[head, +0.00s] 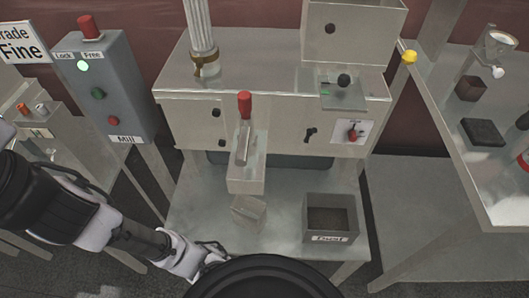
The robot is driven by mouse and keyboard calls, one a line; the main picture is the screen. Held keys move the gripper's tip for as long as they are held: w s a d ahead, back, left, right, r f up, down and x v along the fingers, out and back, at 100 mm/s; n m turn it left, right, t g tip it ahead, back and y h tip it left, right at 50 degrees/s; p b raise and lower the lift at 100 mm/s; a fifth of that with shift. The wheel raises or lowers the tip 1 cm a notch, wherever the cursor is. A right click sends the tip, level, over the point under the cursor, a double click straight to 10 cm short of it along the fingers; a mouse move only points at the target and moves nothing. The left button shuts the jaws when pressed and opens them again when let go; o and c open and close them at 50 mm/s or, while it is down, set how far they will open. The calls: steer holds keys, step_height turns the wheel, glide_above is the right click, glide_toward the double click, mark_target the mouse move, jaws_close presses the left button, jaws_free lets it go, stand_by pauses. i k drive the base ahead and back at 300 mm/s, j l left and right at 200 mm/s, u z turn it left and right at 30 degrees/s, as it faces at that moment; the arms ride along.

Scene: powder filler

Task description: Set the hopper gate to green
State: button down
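The powder filler (180,80) stands in the middle of the head view, with a grey box-shaped hopper (360,35) at its upper right. Other colour marks there are too small to tell. My gripper (218,252) is low in the picture, left of centre, well away from the knob. Its fingers are small and partly hidden, so their opening is unclear.
A red-handled lever (244,105) sticks up at the filler's front. A red switch (353,133) and a black handle (310,133) are on the front panel. A dark open bin (331,215) stands on the lower shelf. The mill control box (103,85) is at left, a side table (500,210) at right.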

mark_target(343, 79)
steer(key=k+j+z, duration=0.1)
steer(key=j+z, duration=0.3)
steer(key=k+j+z, duration=0.15)
steer(key=z, duration=0.2)
